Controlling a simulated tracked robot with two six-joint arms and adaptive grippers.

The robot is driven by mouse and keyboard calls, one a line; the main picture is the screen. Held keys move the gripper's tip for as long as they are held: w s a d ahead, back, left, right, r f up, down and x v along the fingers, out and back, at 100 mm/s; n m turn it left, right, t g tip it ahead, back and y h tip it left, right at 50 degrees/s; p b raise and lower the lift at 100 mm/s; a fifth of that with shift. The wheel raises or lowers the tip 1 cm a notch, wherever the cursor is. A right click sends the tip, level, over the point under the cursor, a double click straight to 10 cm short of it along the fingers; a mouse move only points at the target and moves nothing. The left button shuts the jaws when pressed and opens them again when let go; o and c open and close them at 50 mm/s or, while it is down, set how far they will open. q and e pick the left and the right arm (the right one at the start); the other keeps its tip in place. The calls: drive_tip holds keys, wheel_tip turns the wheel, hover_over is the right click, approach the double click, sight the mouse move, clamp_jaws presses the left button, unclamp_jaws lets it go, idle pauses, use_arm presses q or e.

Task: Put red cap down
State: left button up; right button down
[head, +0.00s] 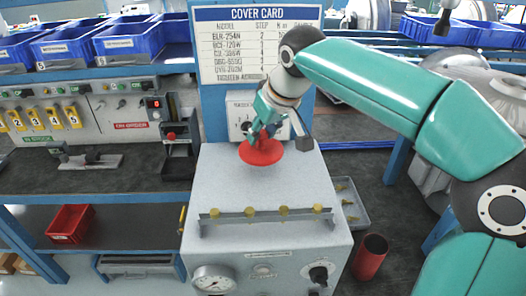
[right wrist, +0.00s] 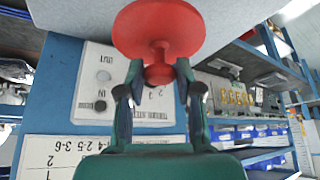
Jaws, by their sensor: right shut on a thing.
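The red cap (head: 262,153) is a round disc with a stem and knob. In the head view it is at the back part of the grey cabinet's top (head: 230,180). My right gripper (head: 262,132) is above it, shut on its knob. In the right wrist view the red cap (right wrist: 158,30) shows its disc beyond the fingers, with the knob between the fingertips of my right gripper (right wrist: 157,78). I cannot tell whether the disc touches the cabinet top or is slightly above it. My left gripper is not in view.
A rail with several brass knobs (head: 283,212) runs along the cabinet's front. A cover card (head: 255,45) hangs behind. Blue bins (head: 130,40) stand on the left shelf. A red cylinder bin (head: 370,257) stands at right. The cabinet top between cap and rail is clear.

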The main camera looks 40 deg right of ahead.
sight(262, 149)
drive_tip(key=shift+f+b, duration=0.3)
drive_tip(key=shift+f, duration=1.75)
drive_tip(key=shift+f, duration=0.3)
drive_tip(key=c, duration=0.8)
unclamp_jaws()
drive_tip(key=shift+o, duration=0.2)
